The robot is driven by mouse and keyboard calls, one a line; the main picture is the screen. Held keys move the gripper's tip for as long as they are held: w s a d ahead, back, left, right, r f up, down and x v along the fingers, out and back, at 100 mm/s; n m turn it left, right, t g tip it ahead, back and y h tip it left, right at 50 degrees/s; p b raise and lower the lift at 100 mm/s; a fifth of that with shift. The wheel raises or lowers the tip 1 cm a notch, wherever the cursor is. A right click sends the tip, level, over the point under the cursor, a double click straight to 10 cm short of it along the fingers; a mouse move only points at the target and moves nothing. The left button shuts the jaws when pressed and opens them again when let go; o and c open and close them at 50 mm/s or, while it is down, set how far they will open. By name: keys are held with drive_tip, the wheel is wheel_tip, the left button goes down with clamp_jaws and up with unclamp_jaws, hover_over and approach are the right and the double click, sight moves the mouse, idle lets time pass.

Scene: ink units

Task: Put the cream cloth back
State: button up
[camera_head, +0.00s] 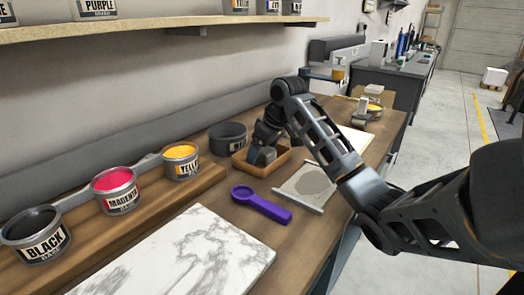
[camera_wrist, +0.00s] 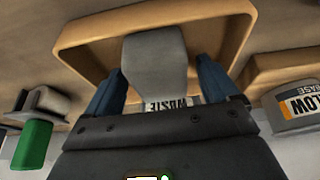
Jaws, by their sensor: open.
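My gripper (camera_head: 260,146) reaches down into a small tan tray (camera_head: 282,160) on the wooden bench. In the wrist view its two blue-grey fingers (camera_wrist: 160,92) stand apart, on either side of a grey, soft-edged piece (camera_wrist: 155,60). That piece lies over the tray (camera_wrist: 75,38) between the fingers; it also shows small and dark in the head view. It looks grey in shadow, so I cannot tell if it is the cream cloth. No other clearly cream cloth shows. The fingers hide part of the tray's inside.
A dark can (camera_head: 226,136) stands just behind the tray. Yellow (camera_head: 181,163), magenta (camera_head: 117,192) and black (camera_head: 38,236) ink cans stand on a raised board. A purple tool (camera_head: 262,205), a pale sheet (camera_head: 308,181) and a marble slab (camera_head: 190,255) lie in front.

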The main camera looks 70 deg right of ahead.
drive_tip(key=p+v, duration=0.1)
drive_tip(key=v, duration=1.1)
drive_tip(key=shift+s, duration=0.1)
